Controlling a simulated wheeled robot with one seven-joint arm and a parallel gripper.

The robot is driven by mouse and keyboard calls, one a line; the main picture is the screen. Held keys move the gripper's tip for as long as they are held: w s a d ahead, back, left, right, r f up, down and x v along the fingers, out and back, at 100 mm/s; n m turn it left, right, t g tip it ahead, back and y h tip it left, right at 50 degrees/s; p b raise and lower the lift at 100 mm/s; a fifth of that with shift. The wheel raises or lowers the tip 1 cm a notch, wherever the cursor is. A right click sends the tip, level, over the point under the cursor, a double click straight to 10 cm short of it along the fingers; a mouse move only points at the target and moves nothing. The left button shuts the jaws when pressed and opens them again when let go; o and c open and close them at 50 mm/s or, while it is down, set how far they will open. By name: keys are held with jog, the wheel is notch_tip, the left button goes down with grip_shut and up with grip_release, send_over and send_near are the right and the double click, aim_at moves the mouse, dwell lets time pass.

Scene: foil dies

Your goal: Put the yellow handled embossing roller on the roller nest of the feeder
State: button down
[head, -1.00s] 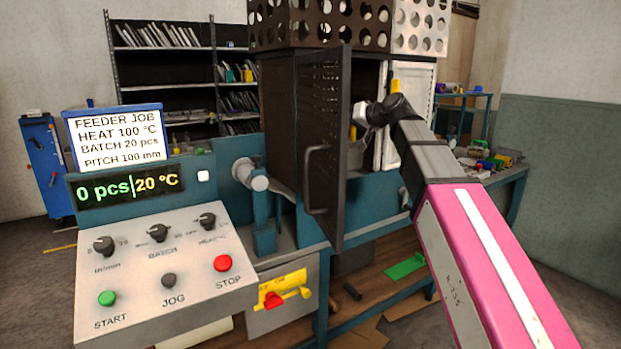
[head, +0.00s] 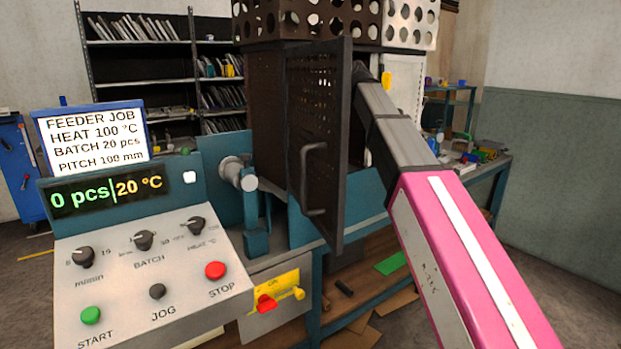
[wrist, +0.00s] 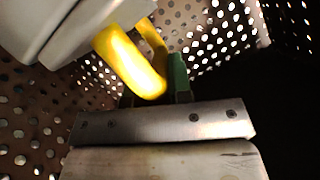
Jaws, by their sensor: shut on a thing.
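The roller's far end is not clear. Below the handle lies a metal bar with screws (wrist: 155,121); I cannot tell whether they touch. In the head view the feeder (head: 222,170) is the teal machine, and my gripper and the roller are hidden behind the open perforated door (head: 318,110). I cannot make out the roller nest for certain.
Perforated panels (wrist: 215,32) surround the space in the wrist view, and a green part (wrist: 179,78) stands beside the handle. The door's dark handle (head: 308,180) sticks out in front. The control panel (head: 140,265) is at the left. A cluttered bench (head: 480,165) stands at the right.

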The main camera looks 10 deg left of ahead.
jog(key=shift+w+a+r, duration=0.35)
jog(key=shift+w, duration=0.15)
jog(key=shift+f, duration=0.3)
notch_tip(320, 180, down, 17)
jog(key=shift+f, duration=0.15)
jog(key=c, duration=1)
grip_release()
jog(key=shift+c, duration=0.2)
jog(key=v, duration=1.2)
